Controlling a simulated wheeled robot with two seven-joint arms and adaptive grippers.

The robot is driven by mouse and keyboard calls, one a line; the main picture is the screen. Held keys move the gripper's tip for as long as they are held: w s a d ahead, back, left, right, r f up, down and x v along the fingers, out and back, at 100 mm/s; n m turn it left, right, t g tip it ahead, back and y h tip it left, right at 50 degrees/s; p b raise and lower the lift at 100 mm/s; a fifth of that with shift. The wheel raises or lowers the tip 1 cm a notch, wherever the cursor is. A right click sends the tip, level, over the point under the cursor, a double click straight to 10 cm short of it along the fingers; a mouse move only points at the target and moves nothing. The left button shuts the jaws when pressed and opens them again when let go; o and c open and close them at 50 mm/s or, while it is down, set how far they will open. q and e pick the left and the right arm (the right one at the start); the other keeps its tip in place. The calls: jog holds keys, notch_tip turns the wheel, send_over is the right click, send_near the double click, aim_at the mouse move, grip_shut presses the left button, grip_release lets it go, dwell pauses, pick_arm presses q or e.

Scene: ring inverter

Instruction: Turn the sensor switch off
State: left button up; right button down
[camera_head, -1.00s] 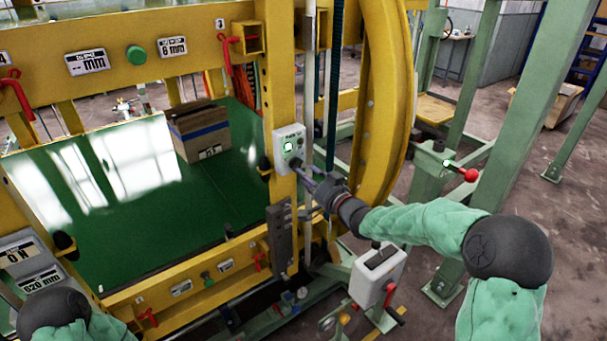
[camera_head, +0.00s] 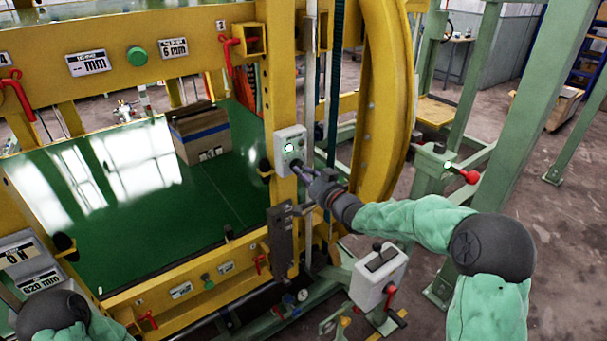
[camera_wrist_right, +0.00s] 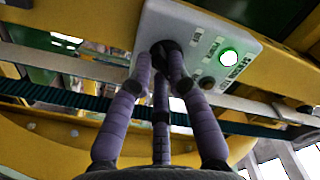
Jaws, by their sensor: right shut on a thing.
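The sensor switch box (camera_head: 290,142) is a pale panel on the yellow upright post, with a lit green lamp (camera_head: 289,148). In the right wrist view the box (camera_wrist_right: 194,22) shows the glowing lamp (camera_wrist_right: 229,57), small labels and a dark knob (camera_wrist_right: 166,50). My right gripper (camera_head: 299,168) reaches the lower part of the box. In the wrist view its purple fingers (camera_wrist_right: 164,62) are closed around the dark knob, which they partly hide. The knob's exact angle is hard to tell. My left arm shows at the lower left, but its gripper is out of view.
A yellow frame (camera_head: 280,80) surrounds a green bed with a cardboard box (camera_head: 200,133). A grey control box (camera_head: 378,274) stands below my right forearm. A red-knobbed lever (camera_head: 470,177) and green posts are to the right.

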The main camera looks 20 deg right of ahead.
jog(key=shift+w+d+r+n+b, duration=0.1)
jog(key=shift+n+b, duration=1.5)
jog(key=shift+n, duration=1.05)
jog(key=shift+d+r+n+b, duration=0.15)
jog(key=shift+n+b, duration=1.5)
jog(key=shift+n, duration=0.95)
jog(key=shift+w+d+f+n+b, duration=0.1)
jog(key=shift+n+b, duration=1.5)
jog(key=shift+n, duration=1.05)
jog(key=c, duration=1.2)
grip_release()
jog(key=shift+r, duration=0.1)
